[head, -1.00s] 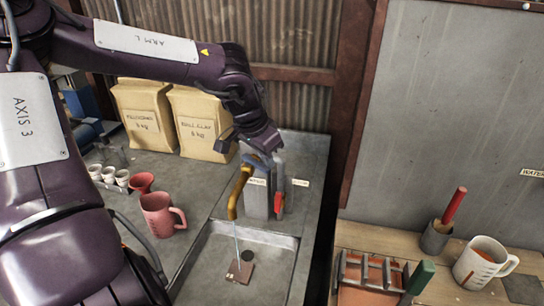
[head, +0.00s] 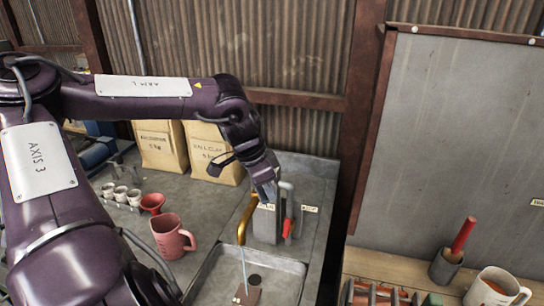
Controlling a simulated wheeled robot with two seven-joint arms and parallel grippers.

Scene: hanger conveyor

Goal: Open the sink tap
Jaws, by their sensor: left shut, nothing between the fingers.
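The sink tap has a grey block body (head: 265,224) behind the sink (head: 216,270), with a curved brass spout (head: 243,222) on its left. A grey upright piece with a red part (head: 287,228) stands at its right side. A thin pale line runs down below the spout to the basin; I cannot tell if it is water. My left gripper (head: 267,194) is shut and empty, pointing down just over the top of the block. It hides part of the tap's top, and I cannot tell whether it touches it. My right gripper is out of view.
A brown flat piece (head: 247,295) lies in the basin near the dark drain (head: 254,280). A pink mug (head: 171,236), a red funnel-like cup (head: 152,203) and small white cups stand left of the sink. Paper sacks (head: 160,144) stand behind. A wooden bench (head: 375,264) is at right.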

